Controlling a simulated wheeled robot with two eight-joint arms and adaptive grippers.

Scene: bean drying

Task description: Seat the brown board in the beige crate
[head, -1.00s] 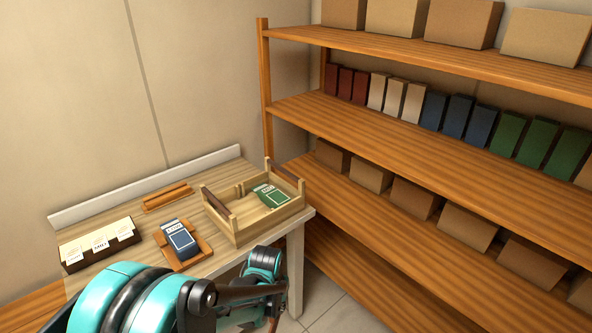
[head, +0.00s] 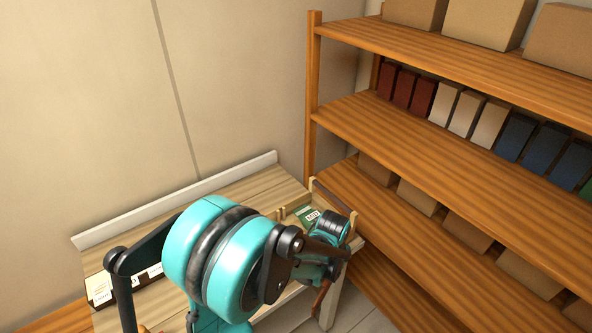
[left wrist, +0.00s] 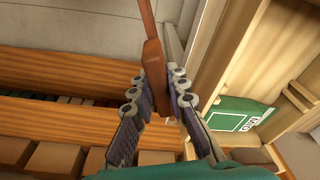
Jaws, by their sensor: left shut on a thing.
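My left gripper (left wrist: 160,95) is shut on the brown board (left wrist: 151,50), which shows as a narrow brown piece between the fingertips in the left wrist view. In the head view, the board (head: 321,294) hangs below my left wrist, in front of the table's right end. The beige crate (left wrist: 222,55) is just right of the fingers in the left wrist view, and the board is outside its wall. In the head view my arm hides most of the crate (head: 283,211). A green packet (left wrist: 238,116) lies inside it. My right gripper is out of view.
A wooden shelf unit (head: 400,125) with boxes stands right of the table (head: 240,187). A box with white labels (head: 101,290) is at the table's left, partly behind my arm. A low white ledge (head: 180,200) runs along the table's back.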

